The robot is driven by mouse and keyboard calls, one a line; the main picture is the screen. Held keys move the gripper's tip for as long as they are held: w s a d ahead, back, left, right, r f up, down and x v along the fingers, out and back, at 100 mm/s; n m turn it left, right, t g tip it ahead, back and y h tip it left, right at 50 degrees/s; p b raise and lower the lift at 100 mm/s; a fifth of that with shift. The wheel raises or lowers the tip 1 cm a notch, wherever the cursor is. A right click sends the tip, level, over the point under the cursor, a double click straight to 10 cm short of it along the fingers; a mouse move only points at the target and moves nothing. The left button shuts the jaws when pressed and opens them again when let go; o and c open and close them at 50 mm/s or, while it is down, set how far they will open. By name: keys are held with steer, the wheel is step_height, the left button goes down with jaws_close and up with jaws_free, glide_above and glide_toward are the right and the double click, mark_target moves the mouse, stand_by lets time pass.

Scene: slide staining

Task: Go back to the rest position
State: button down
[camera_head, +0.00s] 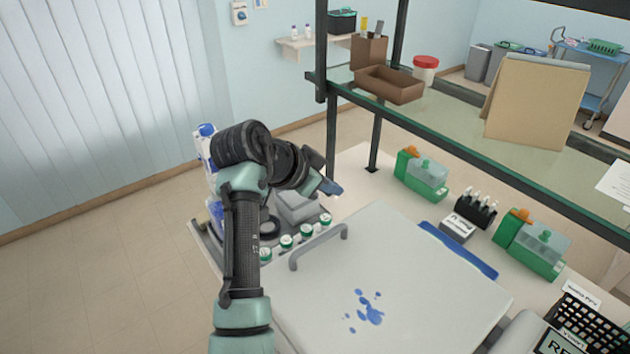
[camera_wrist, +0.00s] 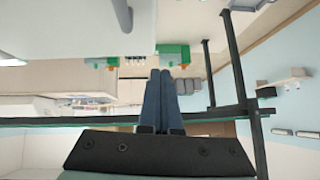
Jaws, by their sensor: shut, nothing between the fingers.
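My gripper (camera_head: 330,189) is raised on the bent arm at the left of the bench, above the area behind the white lid's handle. In the wrist view my gripper (camera_wrist: 160,75) shows its two blue-grey fingers side by side, shut with nothing between them. The fingers touch nothing that I can see. The wrist view is turned, with the bench in its upper part.
A white lid (camera_head: 420,270) with a grey handle (camera_head: 318,246) and blue stains lies beside the arm. White bottles with green caps (camera_head: 287,242) stand near the handle. Green-and-clear containers (camera_head: 425,178) stand behind. A dark shelf frame (camera_head: 460,152) rises over the bench.

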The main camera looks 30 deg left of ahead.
steer(key=d+r+n+t+y, duration=0.1)
steer(key=d+r+t, duration=0.2)
steer(key=d+r, duration=0.35)
steer(key=w+d+r+t+y, duration=0.1)
steer(key=d+r+t, duration=0.2)
steer(key=r, duration=0.6)
steer(key=d+r+n+t+y, duration=0.1)
steer(key=d+r+t, duration=0.2)
steer(key=d+r, duration=0.35)
steer(key=s+d+r+n+t, duration=0.1)
steer(key=s+d+r+t, duration=0.3)
steer(key=s+r, duration=0.5)
steer(key=s+d+r+n+t+h, duration=0.1)
steer(key=s+d+r+t, duration=0.4)
steer(key=s+r, duration=0.3)
steer(key=shift+s+d+r+b, duration=0.4)
steer(key=shift+d+r, duration=0.4)
steer(key=shift+r, duration=0.15)
